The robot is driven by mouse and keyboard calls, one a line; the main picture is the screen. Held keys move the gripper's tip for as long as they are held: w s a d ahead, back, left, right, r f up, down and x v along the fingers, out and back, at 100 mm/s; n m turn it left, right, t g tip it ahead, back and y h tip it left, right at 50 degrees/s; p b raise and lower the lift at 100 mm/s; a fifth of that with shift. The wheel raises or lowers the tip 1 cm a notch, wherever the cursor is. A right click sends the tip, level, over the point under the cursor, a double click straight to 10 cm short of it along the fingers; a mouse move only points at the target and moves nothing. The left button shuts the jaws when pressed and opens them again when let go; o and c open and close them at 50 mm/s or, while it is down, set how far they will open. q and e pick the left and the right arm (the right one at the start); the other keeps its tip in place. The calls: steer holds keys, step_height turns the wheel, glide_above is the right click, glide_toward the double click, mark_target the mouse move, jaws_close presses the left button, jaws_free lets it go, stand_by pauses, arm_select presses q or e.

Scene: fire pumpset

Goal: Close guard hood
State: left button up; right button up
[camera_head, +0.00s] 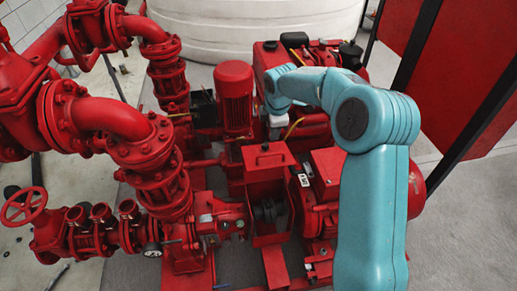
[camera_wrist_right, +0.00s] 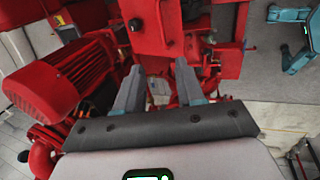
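The guard hood (camera_head: 268,162) is a red box-shaped cover with a small handle on top, at the middle of the head view. It stands raised, and the dark coupling (camera_head: 268,210) below it is exposed. My right arm comes in from the right and reaches behind the hood. My right gripper (camera_wrist_right: 160,88) is open in the right wrist view, with nothing between its two grey fingers. A red panel (camera_wrist_right: 145,30) lies beyond the fingertips, probably part of the hood; I cannot tell whether they touch it. My left gripper is not in view.
A red finned motor (camera_head: 234,95) stands behind and left of the hood. Large red pipes and valves (camera_head: 110,118) fill the left side. A red engine block (camera_head: 325,172) sits right of the hood. A white tank (camera_head: 250,30) stands behind. Grey floor is free at lower right.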

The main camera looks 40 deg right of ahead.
glide_above(270, 163)
step_height(270, 163, down, 15)
steer(key=shift+w+f+p, duration=0.1)
steer(key=shift+f+p, duration=0.1)
steer(key=shift+p, duration=0.25)
jaws_close()
